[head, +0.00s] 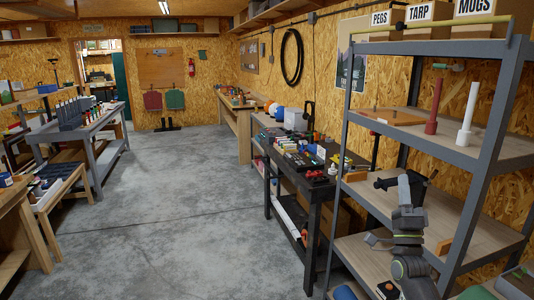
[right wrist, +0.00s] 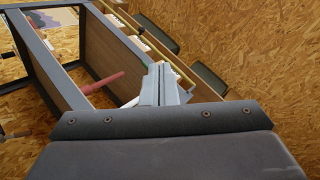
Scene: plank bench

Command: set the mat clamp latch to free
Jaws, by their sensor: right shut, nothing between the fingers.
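I cannot make out the mat clamp or its latch for certain in either view. My right gripper (head: 404,181) is raised in front of the grey shelf rack at the right of the head view. In the right wrist view its two pale fingers (right wrist: 161,84) are together and empty, pointing toward the rack. My left gripper is out of view.
The grey metal rack (head: 354,110) holds a wooden board (head: 390,117), a red post (head: 434,105) and a white post (head: 468,115). Labelled boxes (head: 404,15) stand on top. A dark workbench (head: 312,187) crowded with small items stands left. The concrete floor (head: 180,210) is clear.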

